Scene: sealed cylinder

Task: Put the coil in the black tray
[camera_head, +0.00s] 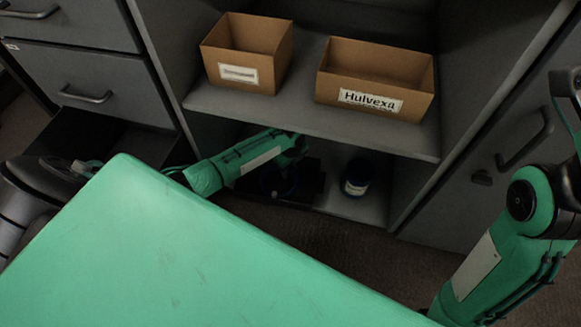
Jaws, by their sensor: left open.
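My left arm reaches from the left into the low compartment of the grey cabinet. Its dark gripper (284,178) is open, low over the compartment floor. A dark, flat shape that looks like the black tray (312,186) lies around and beneath it, partly hidden. A dark blue rounded thing shows at the gripper, too dark and covered to tell whether it is the coil. I cannot make out the coil for sure. My right arm is at the right edge, and its gripper is outside the picture.
A dark blue jar (357,178) with a pale label stands right of the gripper. On the shelf (300,118) above are a small cardboard box (240,76) and a wider one (372,98) labelled "Hulvexa". Drawers (85,85) are at left, a closed door (500,170) at right.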

